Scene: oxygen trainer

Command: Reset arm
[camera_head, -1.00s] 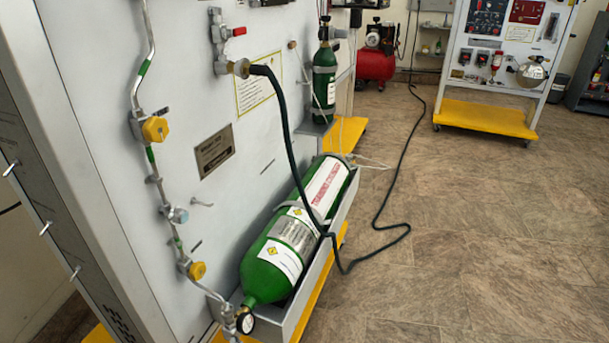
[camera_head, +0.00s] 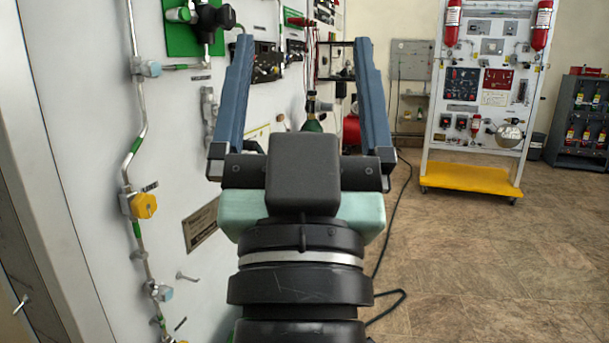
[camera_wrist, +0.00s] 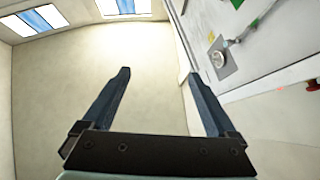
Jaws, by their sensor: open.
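My gripper (camera_head: 304,62) is raised in the middle of the head view, in front of the white trainer panel (camera_head: 80,90). Its two blue fingers stand wide apart with nothing between them. In the wrist view my gripper (camera_wrist: 160,82) is also open and empty, with a bare pale wall behind it. My arm hides part of the panel and most of what stands at its foot. The top of a green cylinder (camera_head: 313,126) shows between the fingers, in the background.
The panel carries pipes, a yellow knob (camera_head: 144,205) and a black regulator (camera_head: 214,18) close on the left. A second panel on a yellow base (camera_head: 470,180) stands at the back right. A black hose (camera_head: 392,222) lies on the floor. The floor at right is clear.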

